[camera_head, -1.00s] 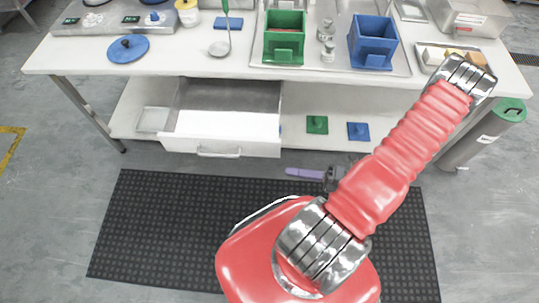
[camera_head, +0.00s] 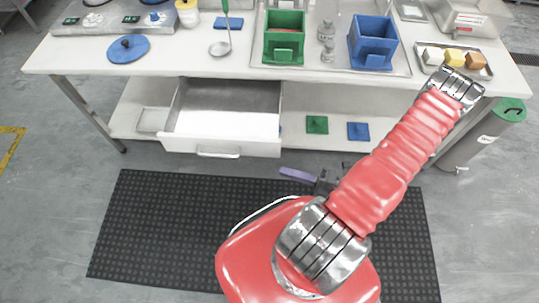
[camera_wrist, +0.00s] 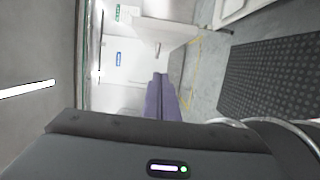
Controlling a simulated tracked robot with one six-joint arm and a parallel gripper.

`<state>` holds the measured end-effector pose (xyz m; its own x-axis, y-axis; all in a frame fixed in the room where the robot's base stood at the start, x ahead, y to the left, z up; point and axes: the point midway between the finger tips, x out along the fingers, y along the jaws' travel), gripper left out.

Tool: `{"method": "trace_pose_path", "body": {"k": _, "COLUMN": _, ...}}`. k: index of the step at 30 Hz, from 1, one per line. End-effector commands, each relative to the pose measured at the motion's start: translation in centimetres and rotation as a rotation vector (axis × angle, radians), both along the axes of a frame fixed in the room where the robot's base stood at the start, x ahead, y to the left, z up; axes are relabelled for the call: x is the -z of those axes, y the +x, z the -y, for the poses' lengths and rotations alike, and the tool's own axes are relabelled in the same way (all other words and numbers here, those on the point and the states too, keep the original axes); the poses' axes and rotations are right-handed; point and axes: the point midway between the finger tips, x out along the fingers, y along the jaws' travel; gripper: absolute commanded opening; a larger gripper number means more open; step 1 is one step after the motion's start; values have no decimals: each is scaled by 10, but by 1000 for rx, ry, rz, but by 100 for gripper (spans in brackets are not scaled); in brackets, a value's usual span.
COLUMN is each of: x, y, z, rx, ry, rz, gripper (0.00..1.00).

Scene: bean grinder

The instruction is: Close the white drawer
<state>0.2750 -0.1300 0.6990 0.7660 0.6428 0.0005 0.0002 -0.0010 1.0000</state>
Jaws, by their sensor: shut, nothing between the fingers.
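The white drawer (camera_head: 221,146) is pulled out under the left half of the table, and its inside shows from above. Its bar handle (camera_head: 218,153) is on the front face. My gripper (camera_head: 281,171) has purple fingers pressed together, with nothing between them. It is low, to the right of the drawer front and a little nearer to me, apart from it. In the wrist view the shut fingers (camera_wrist: 163,98) point away, and a white panel with a small handle, likely the drawer (camera_wrist: 165,31), is beyond them.
The white table (camera_head: 160,65) carries a green box (camera_head: 284,47), a blue box (camera_head: 371,54) and a ladle (camera_head: 221,48). Green and blue lids (camera_head: 317,124) lie on the lower shelf, right of the drawer. A black mat (camera_head: 160,220) covers open floor in front.

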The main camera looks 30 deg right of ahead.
Motion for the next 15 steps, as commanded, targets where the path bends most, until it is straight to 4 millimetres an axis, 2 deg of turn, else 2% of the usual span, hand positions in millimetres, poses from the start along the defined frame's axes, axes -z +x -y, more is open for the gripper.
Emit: {"method": "trace_pose_path", "body": {"k": 15, "x": 0, "y": 40, "z": -34, "rx": -3, "ry": 0, "rz": 0, "gripper": 0}}
